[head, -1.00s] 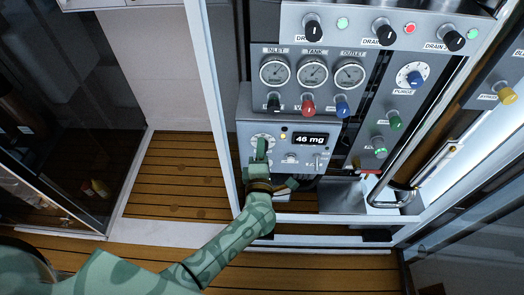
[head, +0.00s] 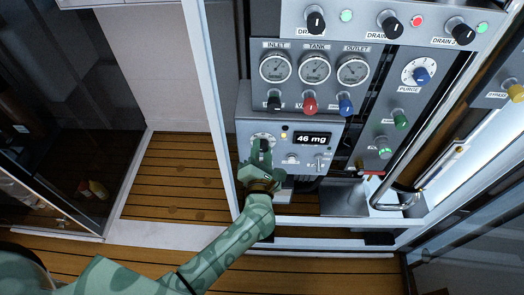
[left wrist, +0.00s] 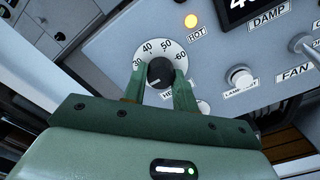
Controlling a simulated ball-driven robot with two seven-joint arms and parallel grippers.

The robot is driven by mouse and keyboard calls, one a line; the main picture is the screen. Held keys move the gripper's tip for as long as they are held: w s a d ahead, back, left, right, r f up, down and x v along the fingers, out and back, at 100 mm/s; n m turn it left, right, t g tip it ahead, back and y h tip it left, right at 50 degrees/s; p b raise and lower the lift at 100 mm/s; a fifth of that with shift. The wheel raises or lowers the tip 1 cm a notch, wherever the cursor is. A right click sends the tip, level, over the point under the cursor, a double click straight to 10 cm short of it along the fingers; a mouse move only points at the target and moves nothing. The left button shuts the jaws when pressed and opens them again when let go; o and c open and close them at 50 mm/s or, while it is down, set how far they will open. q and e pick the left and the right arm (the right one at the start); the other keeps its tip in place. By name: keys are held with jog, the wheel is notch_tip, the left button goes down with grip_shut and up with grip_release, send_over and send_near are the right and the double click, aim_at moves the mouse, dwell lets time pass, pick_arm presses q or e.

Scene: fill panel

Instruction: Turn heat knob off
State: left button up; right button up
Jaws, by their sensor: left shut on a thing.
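The heat knob (left wrist: 160,72) is a black round knob on a white dial (left wrist: 160,50) marked 30, 40, 50 and 60, with a partly covered label below it. My left gripper (left wrist: 160,90) has one green finger on each side of the knob and is shut on it. In the head view my left gripper (head: 260,155) covers most of the knob, and part of the dial (head: 262,138) shows above it. The white pointer mark on the knob is hard to read. My right gripper is not in view.
Gauges (head: 314,68) and coloured knobs sit above. A white post (head: 205,90) stands to the left.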

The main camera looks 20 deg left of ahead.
pick_arm(q)
jog(key=shift+f, duration=0.15)
dwell(0.3)
jog(key=o, duration=1)
jog(key=shift+s, duration=0.1)
jog(key=p+v, duration=0.2)
jog(key=v, duration=1.4)
jog(key=shift+s, duration=0.1)
